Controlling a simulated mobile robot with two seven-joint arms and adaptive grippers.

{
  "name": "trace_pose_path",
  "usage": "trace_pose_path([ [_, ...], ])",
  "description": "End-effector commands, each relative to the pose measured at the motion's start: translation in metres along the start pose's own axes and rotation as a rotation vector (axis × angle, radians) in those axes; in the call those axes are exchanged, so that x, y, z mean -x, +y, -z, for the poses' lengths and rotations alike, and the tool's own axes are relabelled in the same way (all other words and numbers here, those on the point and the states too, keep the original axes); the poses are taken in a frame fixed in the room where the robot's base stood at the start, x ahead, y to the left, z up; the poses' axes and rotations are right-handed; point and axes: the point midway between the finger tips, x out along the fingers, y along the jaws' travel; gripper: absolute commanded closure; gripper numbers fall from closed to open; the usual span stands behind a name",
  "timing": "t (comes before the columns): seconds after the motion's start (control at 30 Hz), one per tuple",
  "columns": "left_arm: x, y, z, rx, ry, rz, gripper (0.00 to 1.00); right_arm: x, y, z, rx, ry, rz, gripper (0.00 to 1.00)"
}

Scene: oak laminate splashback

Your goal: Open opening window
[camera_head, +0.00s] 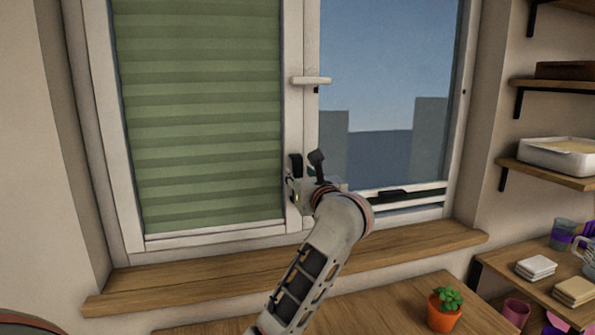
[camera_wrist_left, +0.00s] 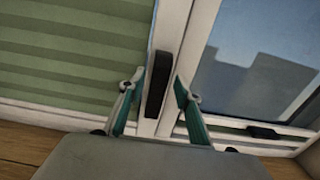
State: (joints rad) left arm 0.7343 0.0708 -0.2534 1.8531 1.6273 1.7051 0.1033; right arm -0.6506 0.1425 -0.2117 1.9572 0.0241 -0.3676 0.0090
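The window has a left pane with a green pleated blind (camera_head: 200,120) and a clear right pane (camera_head: 385,75). A white handle (camera_head: 311,81) lies horizontally on the upright frame between them. My left gripper (camera_head: 306,172) is in front of this upright, well below the white handle. In the left wrist view its two teal fingers (camera_wrist_left: 156,92) are apart. A dark upright block (camera_wrist_left: 159,84) on the white frame shows between the fingertips; I cannot tell if they touch it. A dark fitting (camera_head: 392,195) sits on the right pane's lower rail. My right gripper is not in view.
A wooden sill (camera_head: 190,275) runs below the window. A wooden surface below it holds a potted plant (camera_head: 444,308). Wall shelves (camera_head: 550,175) at the right carry a white dish (camera_head: 556,156). A lower shelf holds cups and stacked napkins (camera_head: 535,267). My arm hides part of the frame.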

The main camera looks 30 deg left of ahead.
Motion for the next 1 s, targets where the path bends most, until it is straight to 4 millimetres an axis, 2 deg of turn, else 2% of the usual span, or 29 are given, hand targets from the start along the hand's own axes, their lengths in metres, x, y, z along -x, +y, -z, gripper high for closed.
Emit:
trace_pose_path([
  [0.1, -0.015, 0.000, -0.001, -0.003, -0.002, -0.002, 0.67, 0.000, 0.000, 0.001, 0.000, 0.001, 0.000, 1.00],
  [0.2, -0.022, 0.000, 0.000, -0.001, -0.001, -0.001, 0.67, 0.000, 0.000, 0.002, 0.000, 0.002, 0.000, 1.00],
  [0.53, -0.027, 0.000, 0.000, -0.001, 0.000, 0.000, 0.67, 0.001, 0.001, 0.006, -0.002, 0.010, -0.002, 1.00],
  [0.57, -0.026, 0.000, 0.000, -0.001, 0.000, 0.000, 0.72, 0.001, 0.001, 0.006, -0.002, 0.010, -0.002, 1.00],
  [0.67, -0.026, 0.000, 0.000, -0.001, 0.000, 0.000, 0.98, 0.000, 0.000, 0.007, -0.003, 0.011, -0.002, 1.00],
  [1.0, -0.025, -0.003, 0.000, -0.001, 0.000, 0.009, 1.00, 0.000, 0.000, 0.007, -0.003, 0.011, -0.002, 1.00],
])
